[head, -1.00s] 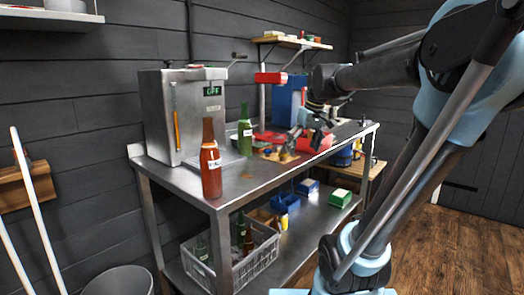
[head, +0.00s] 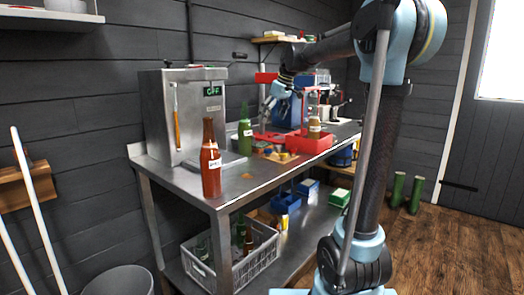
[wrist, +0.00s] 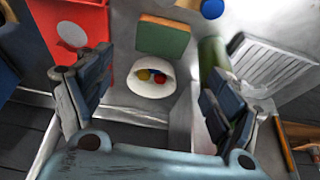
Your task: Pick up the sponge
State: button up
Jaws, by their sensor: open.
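A flat block with a green face and a tan edge (wrist: 163,39), which looks like the sponge, lies ahead in the wrist view, top middle. I cannot pick it out surely in the head view. My gripper (wrist: 138,80) is open, its two fingers spread wide with nothing between them. The block lies beyond the fingertips, roughly between their lines, and apart from them. In the head view my gripper (head: 270,101) hangs above the back part of the steel bench, near the green bottle (head: 245,132).
A white bowl (wrist: 140,91) with a yellow and a red ball sits just nearer than the block. The green bottle also shows in the wrist view (wrist: 211,55). A red bin (head: 309,143), brown bottle (head: 211,165) and metal cabinet (head: 183,125) stand on the bench.

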aim_at(262, 144)
jog(key=x, duration=1.4)
jog(key=shift+s+f, duration=0.1)
jog(key=c, duration=0.4)
notch_tip(262, 144, up, 18)
jog(key=shift+r, duration=0.1)
dwell(0.4)
jog(key=shift+o, duration=0.5)
